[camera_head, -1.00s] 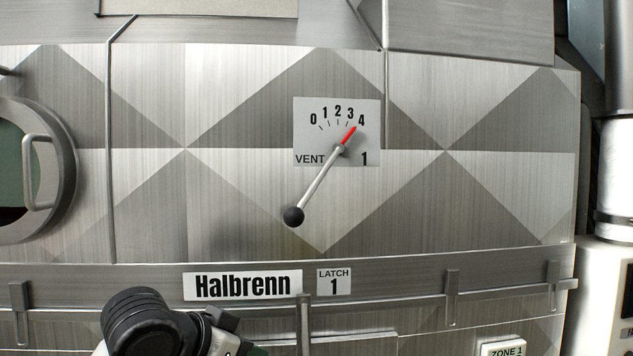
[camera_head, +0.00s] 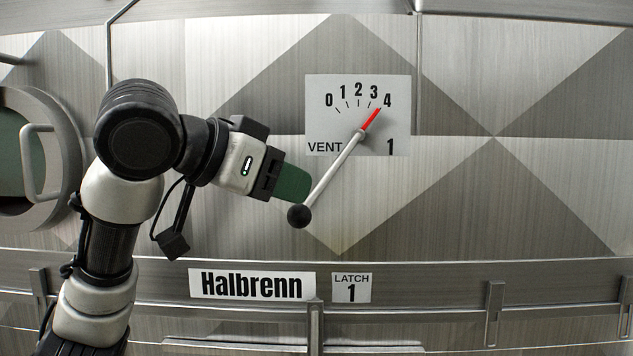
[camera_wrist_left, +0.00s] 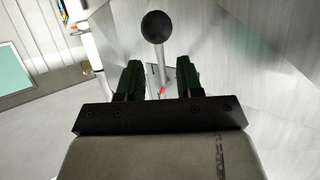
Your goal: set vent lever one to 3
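The vent 1 lever (camera_head: 334,170) is a thin metal rod with a black ball knob (camera_head: 298,215) at its lower left end. Its red pointer tip (camera_head: 371,119) is at the 4 end of the dial plate (camera_head: 318,122), which is marked 0 to 4. My left gripper (camera_head: 306,186) is just left of the rod, a little above the knob. In the left wrist view its two green fingers (camera_wrist_left: 158,70) are apart, with the rod seen in the gap between them and the knob (camera_wrist_left: 156,26) beyond. I cannot tell whether they touch the rod. My right gripper is not in view.
A round porthole door with a handle (camera_head: 32,165) is at the left. A metal rail (camera_head: 430,281) with the Halbrenn label (camera_head: 252,285) and latch 1 label (camera_head: 352,288) runs below the lever. The panel right of the dial is clear.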

